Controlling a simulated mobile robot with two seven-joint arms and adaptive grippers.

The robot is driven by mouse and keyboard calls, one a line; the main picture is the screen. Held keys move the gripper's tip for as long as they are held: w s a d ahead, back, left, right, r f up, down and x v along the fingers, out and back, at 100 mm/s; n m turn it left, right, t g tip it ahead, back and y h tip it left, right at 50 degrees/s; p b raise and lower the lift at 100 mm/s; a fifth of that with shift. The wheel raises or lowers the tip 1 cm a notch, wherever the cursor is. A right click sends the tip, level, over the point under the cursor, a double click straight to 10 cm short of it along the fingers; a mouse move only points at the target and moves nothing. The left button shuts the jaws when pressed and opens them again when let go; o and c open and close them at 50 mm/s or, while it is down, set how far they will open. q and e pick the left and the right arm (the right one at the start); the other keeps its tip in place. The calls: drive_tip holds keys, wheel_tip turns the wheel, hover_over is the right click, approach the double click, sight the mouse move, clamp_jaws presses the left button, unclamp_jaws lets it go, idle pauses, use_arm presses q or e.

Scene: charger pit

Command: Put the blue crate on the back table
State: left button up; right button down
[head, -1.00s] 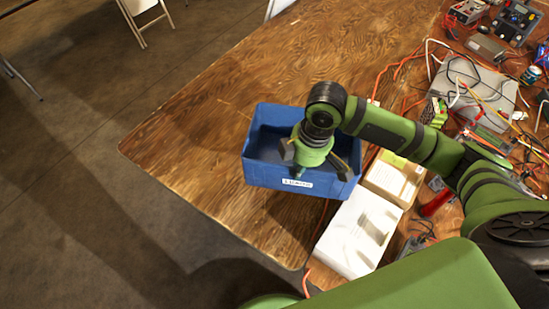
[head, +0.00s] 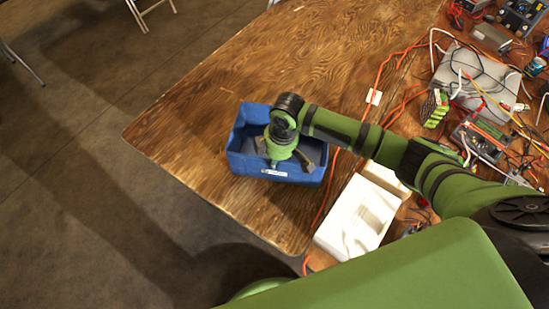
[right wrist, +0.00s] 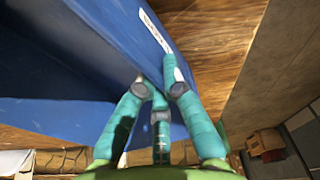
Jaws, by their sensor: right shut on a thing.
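The blue crate (head: 306,177), open at the top with a white label on its near wall, is over the bare left part of the wooden table (head: 215,128). It looks roughly level; I cannot tell whether its bottom touches the table. My right gripper (head: 273,164) reaches down from above and is shut on the crate's near wall. In the right wrist view, the fingers (right wrist: 158,82) are at the rim of the blue crate (right wrist: 60,60), close by the label. The crate's inside is partly hidden by my gripper. My left gripper is not in view.
A white box (head: 352,222) stands right of the crate near the front edge. An orange cable (head: 336,160) runs between them. Electronics and wires, with a grey case (head: 470,75), crowd the right side. The table is clear behind and left of the crate.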

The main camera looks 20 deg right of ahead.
drive_tip(key=shift+f, duration=0.1)
drive_tip(key=c, duration=1.4)
unclamp_jaws()
drive_tip(key=r, duration=0.4)
drive_tip(key=d+r, duration=0.1)
drive_tip(key=r, duration=0.3)
drive_tip(key=s+r+b, duration=0.1)
drive_tip(key=r, duration=0.3)
drive_tip(key=shift+d+r, duration=0.1)
drive_tip(key=shift+d, duration=0.05)
